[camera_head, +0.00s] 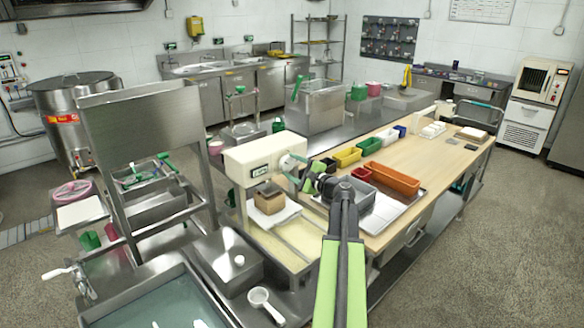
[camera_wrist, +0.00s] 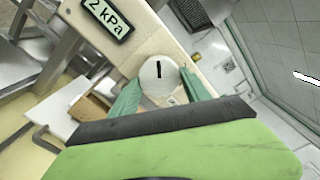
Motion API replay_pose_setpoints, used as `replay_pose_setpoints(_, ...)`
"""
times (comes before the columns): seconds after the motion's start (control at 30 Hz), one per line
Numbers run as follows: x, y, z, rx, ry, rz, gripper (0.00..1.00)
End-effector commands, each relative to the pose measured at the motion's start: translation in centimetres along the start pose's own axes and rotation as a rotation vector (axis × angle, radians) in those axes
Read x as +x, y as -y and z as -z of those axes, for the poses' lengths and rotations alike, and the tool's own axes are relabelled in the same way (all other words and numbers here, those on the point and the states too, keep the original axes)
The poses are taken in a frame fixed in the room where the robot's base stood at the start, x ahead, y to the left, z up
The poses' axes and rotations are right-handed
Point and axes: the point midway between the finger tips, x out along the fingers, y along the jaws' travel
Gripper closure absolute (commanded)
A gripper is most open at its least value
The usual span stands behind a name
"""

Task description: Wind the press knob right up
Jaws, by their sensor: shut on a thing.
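The press (camera_head: 262,158) is a cream box-like machine on the near end of the bench. Its display (camera_wrist: 107,16) reads 2 kPa in the wrist view. The press knob (camera_wrist: 160,72) is a round pale disc with a short black mark, on the press's side face. It also shows in the head view (camera_head: 287,162), partly covered by my gripper. My gripper (camera_head: 297,172) reaches the knob from the right. In the wrist view its green fingers (camera_wrist: 160,86) lie on either side of the knob, shut on it. The finger contact is partly hidden behind the knob's face.
A brown block (camera_head: 268,199) sits on a white plate (camera_head: 272,214) under the press. A metal tray (camera_head: 386,212) and an orange bin (camera_head: 391,179) lie right of my gripper. A tall steel frame (camera_head: 140,140) stands at left. Open floor (camera_head: 510,240) is at right.

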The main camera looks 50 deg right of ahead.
Motion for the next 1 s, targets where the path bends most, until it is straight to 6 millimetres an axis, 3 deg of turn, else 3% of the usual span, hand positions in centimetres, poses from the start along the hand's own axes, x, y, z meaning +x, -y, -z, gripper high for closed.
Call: replay_pose_setpoints(1.0,-0.04,0.12,-0.15,-0.967,0.002,-0.003,0.85)
